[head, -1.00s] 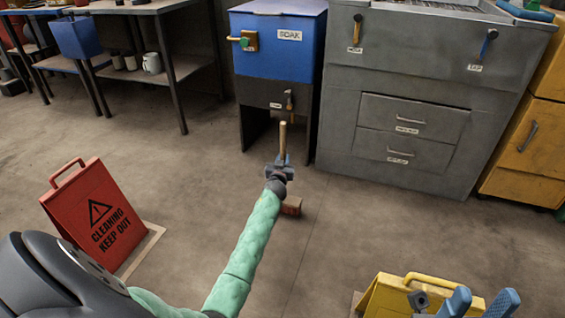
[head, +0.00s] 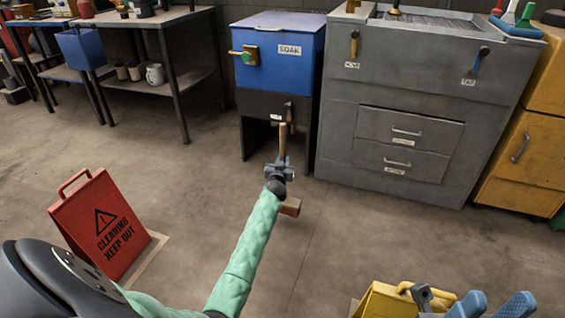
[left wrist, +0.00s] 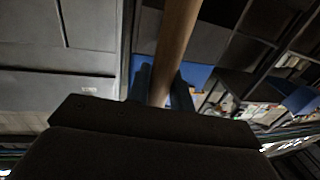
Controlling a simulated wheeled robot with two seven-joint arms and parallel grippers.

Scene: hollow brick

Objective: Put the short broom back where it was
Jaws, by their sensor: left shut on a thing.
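The short broom shows as a pale wooden handle (head: 282,142) standing near upright in my left gripper (head: 279,165). A reddish-brown block (head: 290,207) below the gripper looks like its head; my wrist hides the part between. My left gripper is shut on the handle, in front of the blue SOAK cabinet (head: 281,58). In the left wrist view the handle (left wrist: 176,45) runs up between the fingers (left wrist: 161,90).
A grey cabinet (head: 420,105) with drawers and hanging tools stands right of the blue one. A yellow cabinet (head: 525,150) is further right. A red warning sign (head: 105,228) stands at left, a yellow object (head: 390,302) at the bottom. The floor between is clear.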

